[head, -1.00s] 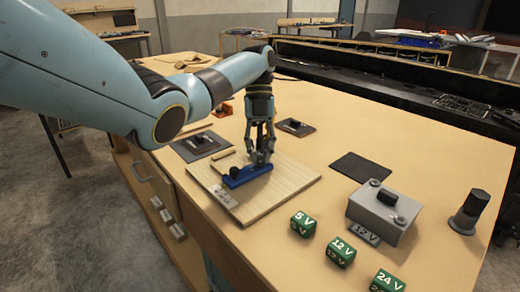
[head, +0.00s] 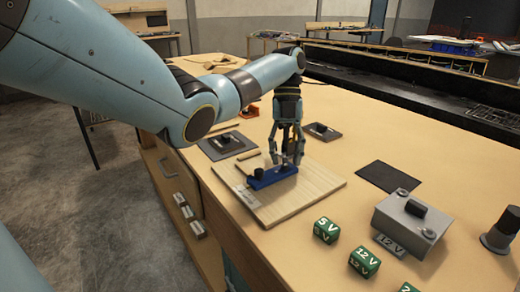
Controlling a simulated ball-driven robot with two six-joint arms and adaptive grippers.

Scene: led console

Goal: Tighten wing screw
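A blue fixture (head: 270,178) lies on a light wooden board (head: 312,190) on the workbench. A small black knob (head: 259,173) stands at its left end. My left gripper (head: 290,162) points straight down over the right part of the blue fixture, its fingertips at or just above it. The fingers hide that part, so I cannot make out the wing screw or whether the fingers are closed on it. My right gripper does not show.
A grey box labelled 12 V (head: 411,222) stands to the right, near a dark cylinder (head: 502,232). Green cubes marked 5 V (head: 326,230) and 12 V (head: 364,262) sit along the front. A flat dark pad (head: 388,176) and two dark plates, one a switch plate (head: 227,145), lie around the board.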

